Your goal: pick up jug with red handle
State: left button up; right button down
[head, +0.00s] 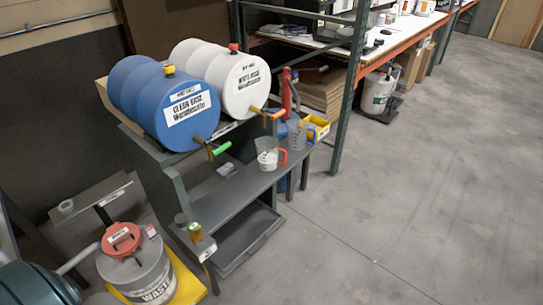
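The jug with the red handle (267,160) is a clear measuring jug with whitish content or marks low in it. It stands upright on the grey lower shelf (248,185) of the drum rack, with its red handle facing right. A second clear jug (297,137) stands behind it to the right, and a blue handle shows beside it. Neither of my grippers shows in the head view.
A blue drum (185,118) and a white drum (240,85) lie above the shelf, their taps reaching out over it. A waste bucket (150,275) stands on a yellow base at lower left. A green rack post (348,95) rises behind the jugs. The floor at right is clear.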

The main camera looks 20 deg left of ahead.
aim_at(267, 148)
jog(key=i+l+u, duration=0.1)
jog(key=u, duration=0.25)
jog(key=i+l+u, duration=0.15)
jog(key=u, duration=0.2)
jog(key=i+l+u, duration=0.3)
jog(key=k+j, duration=0.05)
